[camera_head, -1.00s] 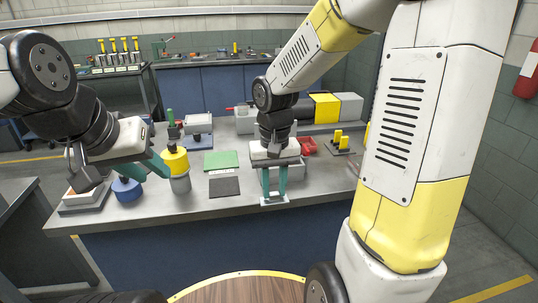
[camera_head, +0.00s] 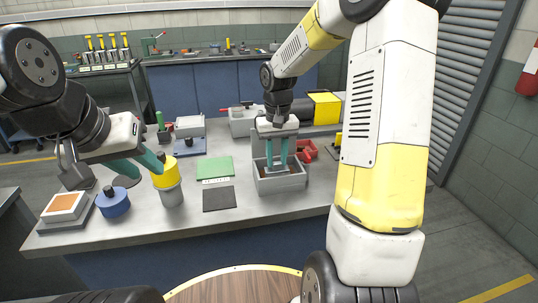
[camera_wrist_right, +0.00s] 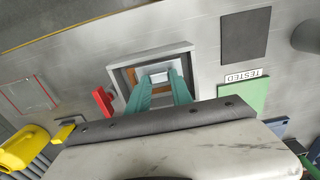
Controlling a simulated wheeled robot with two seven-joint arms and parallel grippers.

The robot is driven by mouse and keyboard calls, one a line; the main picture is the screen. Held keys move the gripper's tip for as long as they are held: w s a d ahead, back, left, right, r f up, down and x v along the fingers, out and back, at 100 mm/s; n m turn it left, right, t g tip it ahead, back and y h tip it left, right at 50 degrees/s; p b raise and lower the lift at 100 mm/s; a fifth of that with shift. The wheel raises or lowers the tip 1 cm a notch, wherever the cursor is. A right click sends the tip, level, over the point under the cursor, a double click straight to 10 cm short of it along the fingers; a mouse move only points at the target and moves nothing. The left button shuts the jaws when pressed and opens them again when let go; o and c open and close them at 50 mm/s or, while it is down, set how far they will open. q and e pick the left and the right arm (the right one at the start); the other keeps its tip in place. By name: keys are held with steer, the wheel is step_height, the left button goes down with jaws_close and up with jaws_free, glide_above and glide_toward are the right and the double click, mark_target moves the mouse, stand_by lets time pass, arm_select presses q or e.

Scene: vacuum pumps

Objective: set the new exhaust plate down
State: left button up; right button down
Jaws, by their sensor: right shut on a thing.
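My right gripper (camera_head: 277,164) points down into an open grey tray (camera_head: 282,184) with a brown bottom. In the right wrist view its teal fingers (camera_wrist_right: 160,83) are shut on a small pale grey plate (camera_wrist_right: 158,68), the exhaust plate. The plate is inside the walls of the tray, which shows there as a grey square rim (camera_wrist_right: 152,50). In the head view the tray's front wall hides most of the plate; I cannot tell whether it touches the bottom.
A green mat (camera_head: 215,168) and a dark mat (camera_head: 219,199) lie left of the tray; a TESTED label (camera_wrist_right: 243,76) is by the green one. A red bin (camera_head: 306,151) stands close right. A blue round part (camera_head: 113,204) and an orange-topped box (camera_head: 64,207) are left.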

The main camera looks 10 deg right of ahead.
mark_target(278, 162)
steer(key=shift+w+d+f, duration=0.1)
steer(key=shift+w+d, duration=0.2)
steer(key=shift+w, duration=0.45)
steer(key=shift+w+d+f, duration=0.1)
steer(key=shift+w+d, duration=0.2)
steer(key=shift+w, duration=0.4)
steer(key=shift+f, duration=1.7)
steer(key=shift+s+f, duration=0.1)
steer(key=shift+f, duration=0.05)
steer(key=c, duration=1.1)
jaws_free()
steer(key=shift+c, duration=0.2)
